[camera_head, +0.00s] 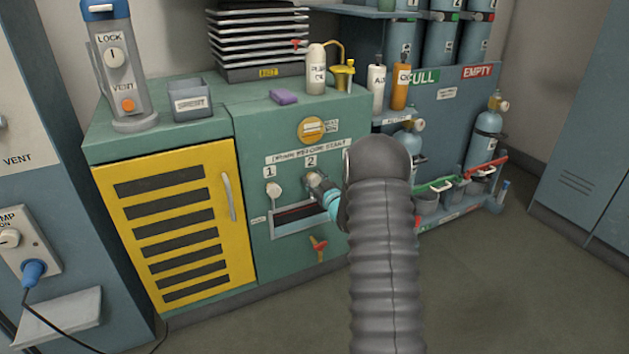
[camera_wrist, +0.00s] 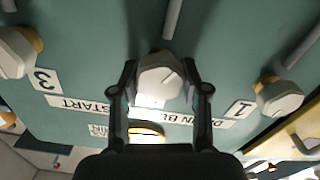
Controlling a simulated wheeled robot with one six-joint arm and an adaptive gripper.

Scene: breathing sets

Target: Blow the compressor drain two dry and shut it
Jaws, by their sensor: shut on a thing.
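The drain two knob (camera_wrist: 160,78), pale and rounded, sits between my two fingers in the wrist view. My gripper (camera_wrist: 160,95) is shut on it. In the head view my gripper (camera_head: 322,188) reaches the front of the green compressor cabinet (camera_head: 262,132), just below the "2" label (camera_head: 311,162). The drain one knob (camera_head: 273,189) is to its left, and it also shows at the right of the wrist view (camera_wrist: 279,97). The drain three knob (camera_wrist: 17,52) shows at the left of the wrist view. My arm hides it in the head view.
A recessed drain tray (camera_head: 300,220) lies below the knobs, with a red handle (camera_head: 318,247) under it. A yellow louvred door (camera_head: 175,225) is to the left. Bottles and a purple sponge (camera_head: 284,97) stand on the cabinet top. The floor (camera_head: 490,290) at right is clear.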

